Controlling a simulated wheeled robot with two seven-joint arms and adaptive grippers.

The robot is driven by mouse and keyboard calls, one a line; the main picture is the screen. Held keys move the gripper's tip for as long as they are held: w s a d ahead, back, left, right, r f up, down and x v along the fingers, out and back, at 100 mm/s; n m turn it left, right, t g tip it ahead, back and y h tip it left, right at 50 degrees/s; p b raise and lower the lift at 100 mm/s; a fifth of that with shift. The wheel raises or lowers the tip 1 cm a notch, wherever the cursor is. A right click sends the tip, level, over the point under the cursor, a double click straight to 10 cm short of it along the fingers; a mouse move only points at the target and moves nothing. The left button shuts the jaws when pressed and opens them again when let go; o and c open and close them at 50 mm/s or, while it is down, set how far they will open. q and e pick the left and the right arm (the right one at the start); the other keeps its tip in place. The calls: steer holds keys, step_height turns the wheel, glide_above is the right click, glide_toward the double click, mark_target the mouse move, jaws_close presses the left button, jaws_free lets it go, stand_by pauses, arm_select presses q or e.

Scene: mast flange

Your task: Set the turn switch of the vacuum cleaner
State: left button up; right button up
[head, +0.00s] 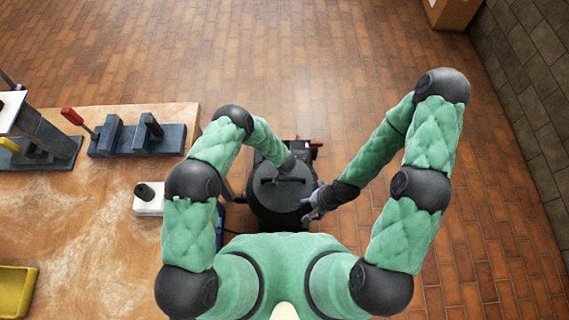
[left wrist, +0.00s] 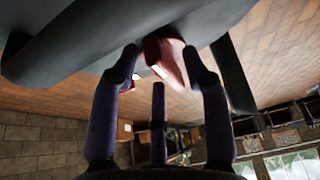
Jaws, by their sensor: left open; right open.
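The vacuum cleaner (head: 268,207) is a dark, round-topped machine standing on the floor in front of me. In the left wrist view its dark grey body (left wrist: 90,40) fills the top. A red, pale-edged part (left wrist: 168,62), seemingly the turn switch, sticks out from it. My left gripper (left wrist: 163,70) is open with its fingertips around the red part; whether they touch it I cannot tell. In the head view the left fingers are hidden beyond the vacuum cleaner's top. My right gripper (head: 315,203) is open and empty at the vacuum cleaner's right side.
A workbench (head: 90,215) on the left carries dark fixtures (head: 137,138), a white box with a black knob (head: 148,199) and a yellow bin (head: 16,290). A cardboard box (head: 450,12) stands at the far right by a wall. The brick floor is clear behind and right.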

arm_select(q)
steer(key=v, duration=1.2)
stand_by(0.6)
steer(key=s+a+r+n+g+h, duration=0.1)
steer(key=s+a+r+g+h, duration=0.1)
steer(key=s+a, duration=0.3)
steer(key=s+a+r+n+g+h, duration=0.1)
steer(key=s+a, duration=0.4)
steer(key=s, duration=0.9)
steer(key=shift+a+r+g+h, duration=0.35)
steer(key=shift+r+g+h, duration=0.15)
steer(key=shift+r+g, duration=0.1)
